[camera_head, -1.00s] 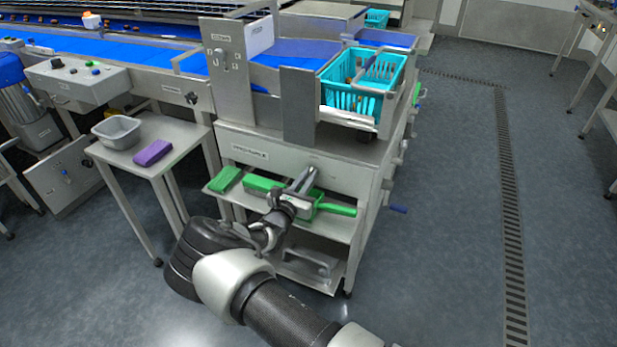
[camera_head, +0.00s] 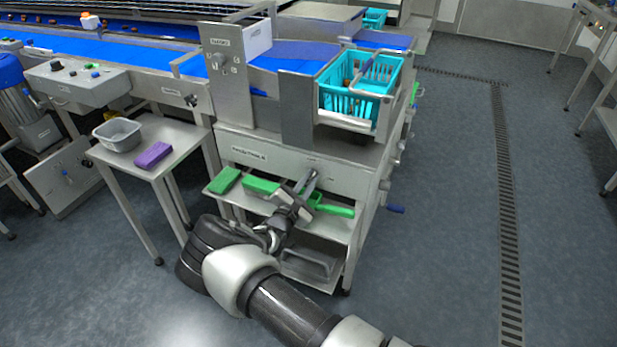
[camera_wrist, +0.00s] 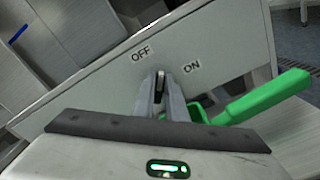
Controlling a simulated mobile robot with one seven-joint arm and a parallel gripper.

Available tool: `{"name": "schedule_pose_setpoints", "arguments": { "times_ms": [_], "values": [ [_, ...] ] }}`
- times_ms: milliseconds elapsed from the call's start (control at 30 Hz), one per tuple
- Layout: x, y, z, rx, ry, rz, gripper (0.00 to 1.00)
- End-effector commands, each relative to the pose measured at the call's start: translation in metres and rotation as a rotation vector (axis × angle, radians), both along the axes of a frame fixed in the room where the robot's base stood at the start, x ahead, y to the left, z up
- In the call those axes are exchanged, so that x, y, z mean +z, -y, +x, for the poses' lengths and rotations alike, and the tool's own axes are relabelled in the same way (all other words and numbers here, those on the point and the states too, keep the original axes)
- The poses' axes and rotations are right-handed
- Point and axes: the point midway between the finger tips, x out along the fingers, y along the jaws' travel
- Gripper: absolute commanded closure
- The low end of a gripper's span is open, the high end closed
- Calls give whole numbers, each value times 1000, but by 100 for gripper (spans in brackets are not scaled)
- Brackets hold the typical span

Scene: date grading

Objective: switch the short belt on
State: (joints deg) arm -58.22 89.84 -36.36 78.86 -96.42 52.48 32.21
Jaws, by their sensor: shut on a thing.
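The short blue belt (camera_head: 292,57) runs at the top of the steel cabinet (camera_head: 290,150), behind the turquoise basket. In the wrist view, a panel (camera_wrist: 225,40) carries an OFF label (camera_wrist: 142,53) on the left and an ON label (camera_wrist: 192,66) on the right. A small switch lever (camera_wrist: 160,74) stands below the gap between the labels, mostly hidden by my fingers. My gripper (camera_wrist: 162,88) is shut on it. In the head view my gripper (camera_head: 309,181) is at the cabinet front. I cannot tell clearly which way the lever points.
Green brushes (camera_head: 262,186) and a green handle (camera_head: 335,210) lie on the shelf close below my gripper. The turquoise basket (camera_head: 345,104) stands above. A side table (camera_head: 183,135) at left holds a grey tub (camera_head: 117,135) and purple block (camera_head: 153,155). Floor at right is clear.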

Motion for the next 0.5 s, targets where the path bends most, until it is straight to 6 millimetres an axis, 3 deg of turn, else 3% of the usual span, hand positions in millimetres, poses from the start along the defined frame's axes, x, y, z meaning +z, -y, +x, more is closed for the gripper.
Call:
{"name": "schedule_pose_setpoints", "arguments": {
  "times_ms": [500],
  "values": [
    [-5,4,-2,0,164,460,100]
  ]
}}
